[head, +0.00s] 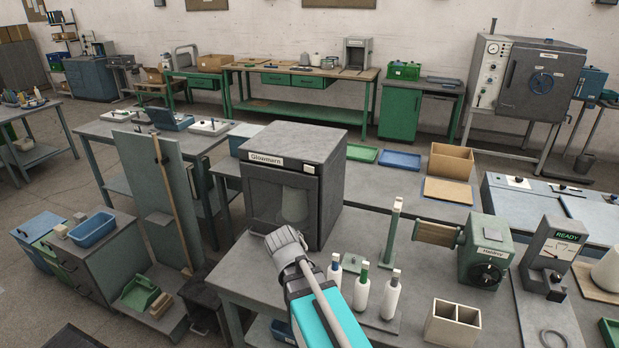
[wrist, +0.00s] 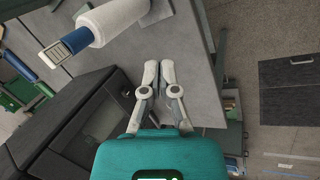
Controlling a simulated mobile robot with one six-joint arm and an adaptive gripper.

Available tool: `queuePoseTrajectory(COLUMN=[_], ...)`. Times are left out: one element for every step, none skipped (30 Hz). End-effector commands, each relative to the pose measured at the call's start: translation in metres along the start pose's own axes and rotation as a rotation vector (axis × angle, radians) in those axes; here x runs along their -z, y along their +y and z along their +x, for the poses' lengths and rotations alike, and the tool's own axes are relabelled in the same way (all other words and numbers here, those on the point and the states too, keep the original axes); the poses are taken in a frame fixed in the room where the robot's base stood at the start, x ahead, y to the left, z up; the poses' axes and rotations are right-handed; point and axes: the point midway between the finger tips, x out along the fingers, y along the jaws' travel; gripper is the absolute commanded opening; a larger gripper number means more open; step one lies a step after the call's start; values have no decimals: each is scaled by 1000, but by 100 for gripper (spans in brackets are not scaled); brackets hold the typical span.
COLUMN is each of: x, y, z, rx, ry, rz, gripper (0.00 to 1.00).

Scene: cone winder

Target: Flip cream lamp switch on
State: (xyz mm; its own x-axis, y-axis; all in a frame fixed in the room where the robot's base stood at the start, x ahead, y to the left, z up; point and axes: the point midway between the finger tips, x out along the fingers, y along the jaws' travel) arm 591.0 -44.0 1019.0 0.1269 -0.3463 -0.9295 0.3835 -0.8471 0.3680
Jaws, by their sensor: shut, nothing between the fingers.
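My gripper (wrist: 159,70) shows in the wrist view with its two fingers together and nothing between them. In the head view the teal part of my arm (head: 322,312) reaches up in front of that cabinet (head: 265,190), and the fingertips cannot be made out. The cabinet has a window with a pale cone shape behind it. I cannot pick out a cream lamp switch for certain. Two pale boxes with small dark controls (head: 210,127) (head: 118,115) stand on the left back table.
Several bobbins stand right of my arm, one with a blue top (head: 334,270); a blue-tipped one (wrist: 110,20) is at upper left in the wrist view. Further right are a divided box (head: 452,325), a green winder (head: 487,252) and a READY unit (head: 553,250).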

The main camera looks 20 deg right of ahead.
Motion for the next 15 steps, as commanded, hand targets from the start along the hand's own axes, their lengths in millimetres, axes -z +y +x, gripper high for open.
queuePoseTrajectory(x=[8,11,15,18,21,25,28,32,37,40,44,49,52,56,61], y=[8,13,20,25,30,36,41,46,52,56,60,66,70,74,80], z=[0,0,-1,-1,-2,-4,-6,-7,-10,-12,-14,-17,-19,-22,-26], rx=[-50,-81,-123,-153,-184,-225,-256,-286,-327,-357,-387,-427,-456,-486,-524], ry=[-2,-3,-8,-12,-16,-25,-32,-39,-51,-61,-71,-87,-100,-113,-132], rz=[-60,-96,-145,-181,-219,-268,-305,-343,-394,-431,-469,-520,-557,-595,-646], gripper=[0,0,0,0,0,0,0,0,0,0,0,0,0,0,0])
